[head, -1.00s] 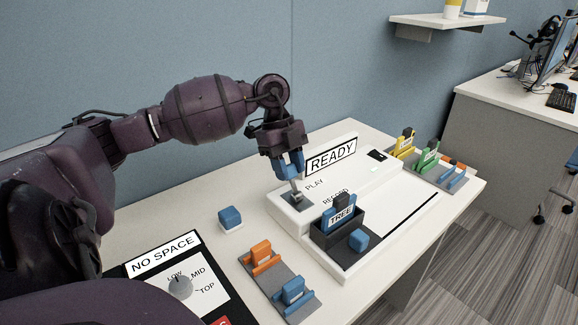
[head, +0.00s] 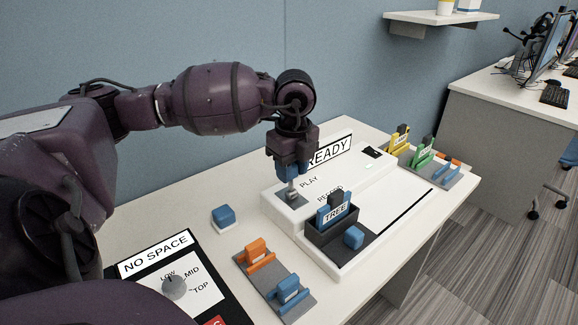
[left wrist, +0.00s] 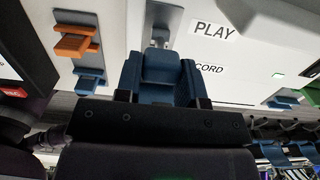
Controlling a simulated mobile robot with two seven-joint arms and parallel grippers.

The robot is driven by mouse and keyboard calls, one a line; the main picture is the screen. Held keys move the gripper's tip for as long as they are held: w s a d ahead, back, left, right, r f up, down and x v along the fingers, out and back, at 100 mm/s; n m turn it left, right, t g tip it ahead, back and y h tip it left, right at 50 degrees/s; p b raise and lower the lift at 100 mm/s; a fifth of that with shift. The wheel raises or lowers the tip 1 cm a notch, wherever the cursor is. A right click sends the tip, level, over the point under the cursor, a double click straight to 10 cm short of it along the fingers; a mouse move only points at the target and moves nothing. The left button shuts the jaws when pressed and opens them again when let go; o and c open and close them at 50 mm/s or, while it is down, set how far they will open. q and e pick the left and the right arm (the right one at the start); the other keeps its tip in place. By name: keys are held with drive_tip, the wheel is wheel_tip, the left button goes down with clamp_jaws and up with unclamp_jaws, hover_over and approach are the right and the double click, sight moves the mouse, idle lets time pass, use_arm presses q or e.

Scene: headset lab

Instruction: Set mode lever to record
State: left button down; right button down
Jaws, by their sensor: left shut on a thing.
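The mode lever (head: 292,195) is a small grey handle on a grey plate at the left end of the white READY console (head: 375,183). The PLAY label is just right of it, and the RECORD label is farther right and nearer the front. My left gripper (head: 292,176), with blue fingers, points down from above and is shut on the lever. In the left wrist view the lever (left wrist: 160,37) shows just beyond the blue fingers (left wrist: 160,75), beside PLAY. The fingers hide its grip, and its exact setting cannot be told. My right gripper is not in view.
A TREE card stands in a dark holder (head: 322,238) at the console's front, with a blue block (head: 353,237) beside it. Another blue block (head: 223,216), a dial panel (head: 200,285) and a grey tray (head: 272,283) are nearby. Yellow and green cards stand at right.

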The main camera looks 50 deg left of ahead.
use_arm(q)
drive_tip(key=shift+d+y, duration=0.65)
drive_tip(key=shift+y, duration=0.35)
drive_tip(key=c, duration=0.7)
unclamp_jaws()
drive_tip(key=p+v, duration=0.1)
drive_tip(key=v, duration=0.9)
drive_tip(key=shift+s+d+r+p, duration=0.15)
drive_tip(key=shift+d+r+p, duration=0.05)
drive_tip(key=shift+r+p, duration=0.2)
drive_tip(key=shift+f, duration=0.1)
drive_tip(key=shift+c, duration=0.3)
